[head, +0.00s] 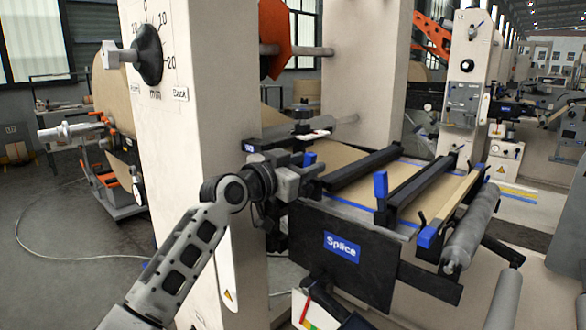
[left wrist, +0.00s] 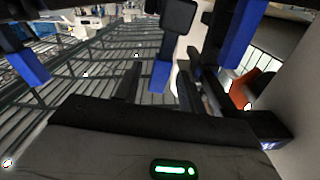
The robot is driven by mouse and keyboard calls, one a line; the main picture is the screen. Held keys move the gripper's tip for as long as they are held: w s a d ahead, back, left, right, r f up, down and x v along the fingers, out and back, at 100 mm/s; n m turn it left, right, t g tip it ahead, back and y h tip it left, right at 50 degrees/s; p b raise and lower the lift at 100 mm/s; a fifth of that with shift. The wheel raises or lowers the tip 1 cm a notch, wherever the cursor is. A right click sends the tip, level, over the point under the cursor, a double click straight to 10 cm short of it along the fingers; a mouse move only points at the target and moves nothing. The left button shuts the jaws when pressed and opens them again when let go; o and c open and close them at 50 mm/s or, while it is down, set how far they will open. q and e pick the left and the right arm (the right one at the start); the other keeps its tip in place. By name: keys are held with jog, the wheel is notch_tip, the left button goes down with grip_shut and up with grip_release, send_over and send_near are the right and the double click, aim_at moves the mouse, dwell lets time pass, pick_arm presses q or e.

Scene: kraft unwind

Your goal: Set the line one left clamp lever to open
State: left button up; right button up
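The splice table (head: 345,250) carries dark clamp bars and blue levers. The left clamp lever (head: 309,158) is a small blue handle at the left bar's end, close to my left gripper (head: 312,172). My gripper is beside it, and I cannot tell whether they touch. A second blue lever (head: 380,185) stands upright on the middle bar. In the left wrist view a large blue lever (left wrist: 240,35) hangs at upper right, and another blue lever (left wrist: 160,76) shows beyond the fingers (left wrist: 160,90). My right gripper is not in view.
A white machine column (head: 185,130) with a dial knob (head: 149,53) stands left of the table, near my left arm. A third blue handle (head: 428,236) and a grey roller (head: 470,230) lie at the right. An orange disc (head: 275,38) is above the table.

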pick_arm(q)
jog(key=b+v, duration=0.2)
jog(key=v, duration=1.3)
jog(key=shift+s+a+b, duration=0.25)
jog(key=shift+s+b, duration=0.1)
jog(key=s+a+f+n+y, duration=0.1)
jog(key=s+f+n+y, duration=0.15)
jog(key=f, duration=0.95)
jog(key=s+f+n+y, duration=0.2)
jog(key=s+f+n, duration=0.15)
jog(key=f, duration=0.95)
jog(key=s+a+f+g+y, duration=0.1)
jog(key=s+f+y, duration=0.1)
jog(key=s+f, duration=0.6)
jog(key=s+a+f+n+g+y, duration=0.1)
jog(key=s+a+f+g+y, duration=0.1)
jog(key=s+f, duration=0.7)
jog(key=s, duration=0.2)
jog(key=shift+s, duration=0.3)
